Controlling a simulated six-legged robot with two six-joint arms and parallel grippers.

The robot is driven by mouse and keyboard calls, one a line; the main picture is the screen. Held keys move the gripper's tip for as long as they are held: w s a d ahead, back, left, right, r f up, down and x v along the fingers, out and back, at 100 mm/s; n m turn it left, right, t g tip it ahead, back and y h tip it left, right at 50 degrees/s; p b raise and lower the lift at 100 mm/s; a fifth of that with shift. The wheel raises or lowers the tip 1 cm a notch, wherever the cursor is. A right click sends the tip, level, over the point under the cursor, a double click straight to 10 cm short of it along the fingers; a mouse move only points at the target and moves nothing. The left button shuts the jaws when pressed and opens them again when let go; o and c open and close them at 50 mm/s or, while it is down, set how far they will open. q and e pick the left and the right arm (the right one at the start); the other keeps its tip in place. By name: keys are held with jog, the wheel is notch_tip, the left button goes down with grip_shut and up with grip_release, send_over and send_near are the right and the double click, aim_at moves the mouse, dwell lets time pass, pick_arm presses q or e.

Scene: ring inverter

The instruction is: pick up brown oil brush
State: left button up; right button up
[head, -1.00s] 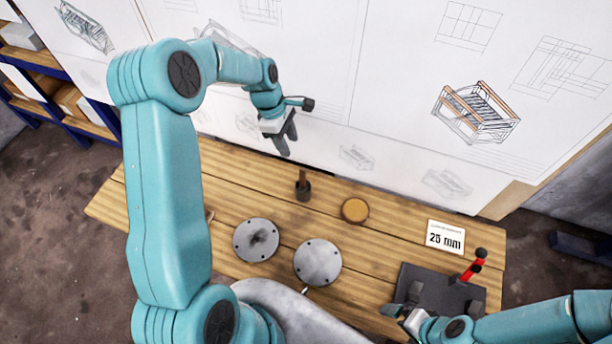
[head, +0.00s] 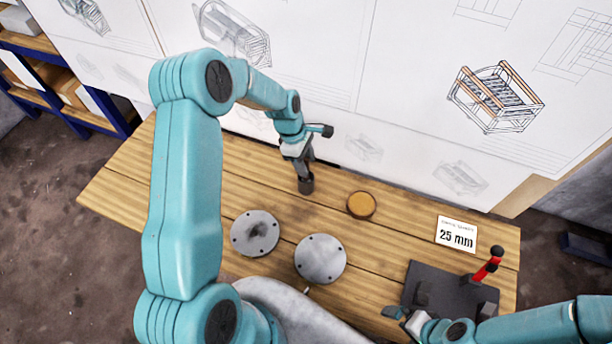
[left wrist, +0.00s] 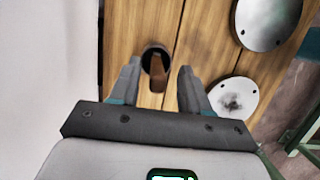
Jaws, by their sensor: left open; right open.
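The brown oil brush (left wrist: 158,72) stands in a small dark round cup (head: 306,185) near the back of the wooden table. In the left wrist view its brown handle shows between the fingers of my left gripper (left wrist: 160,68), which is open with a finger on each side. In the head view my left gripper (head: 302,168) is just above the cup and hides most of the handle. I cannot tell whether a finger touches it. My right gripper (head: 399,312) is open and empty near the table's front right.
Two grey metal discs (head: 255,233) (head: 320,259) lie in front of the cup. A round brown-orange disc (head: 361,205) lies to its right. A "25 mm" card (head: 456,234) and a dark plate with a red-handled lever (head: 488,264) are at the right. The drawing board (head: 400,80) stands close behind.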

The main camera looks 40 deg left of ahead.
pick_arm(q)
jog(key=b+x, duration=0.1)
jog(key=x, duration=0.2)
jog(key=shift+w+a, duration=0.15)
jog(key=shift+w, duration=0.05)
pick_arm(e)
jog(key=shift+w+a+f, duration=0.1)
jog(key=shift+w+f, duration=0.05)
jog(key=shift+f, duration=0.65)
pick_arm(q)
jog(key=shift+s+r, duration=0.1)
jog(key=shift+r, duration=0.1)
pick_arm(e)
jog(key=shift+r, duration=0.1)
pick_arm(q)
jog(key=shift+s+r, duration=0.1)
jog(key=c, duration=0.4)
pick_arm(e)
jog(key=shift+s, duration=0.2)
pick_arm(q)
grip_shut()
pick_arm(e)
jog(key=shift+w, duration=0.1)
jog(key=shift+r, duration=0.1)
